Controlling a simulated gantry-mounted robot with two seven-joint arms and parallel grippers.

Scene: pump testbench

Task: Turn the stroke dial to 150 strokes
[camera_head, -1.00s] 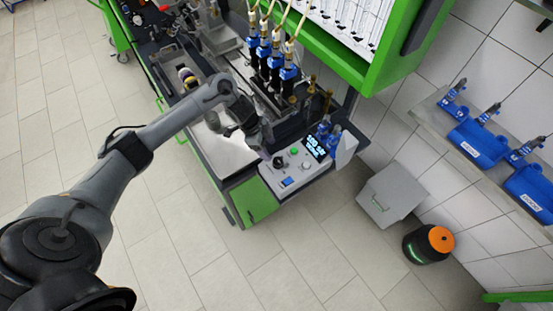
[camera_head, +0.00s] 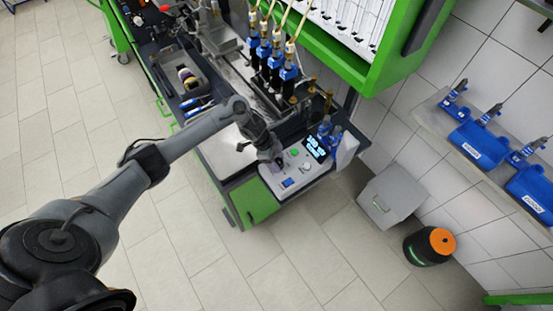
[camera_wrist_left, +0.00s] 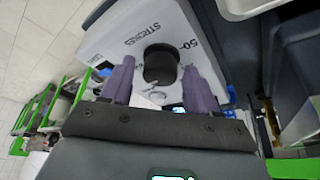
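The stroke dial (camera_wrist_left: 160,65) is a round black knob on the white control panel (camera_wrist_left: 108,45). In the left wrist view the word STROKES and part of a scale show beside it. My left gripper (camera_wrist_left: 158,72) is open, with one purple-grey finger on each side of the dial. A gap shows between the fingers and the knob; I cannot tell how deep they reach. In the head view my left gripper (camera_head: 277,161) is over the panel (camera_head: 308,176) and hides the dial. The lit display (camera_head: 315,148) is too small to read surely. My right gripper is not in view.
A green button (camera_head: 295,153) and a blue switch (camera_head: 288,183) sit on the panel near my gripper. Blue-capped bottles (camera_head: 324,128) stand behind the display. Blue injectors (camera_head: 275,58) rise from the bench farther back. The floor in front of the bench is clear.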

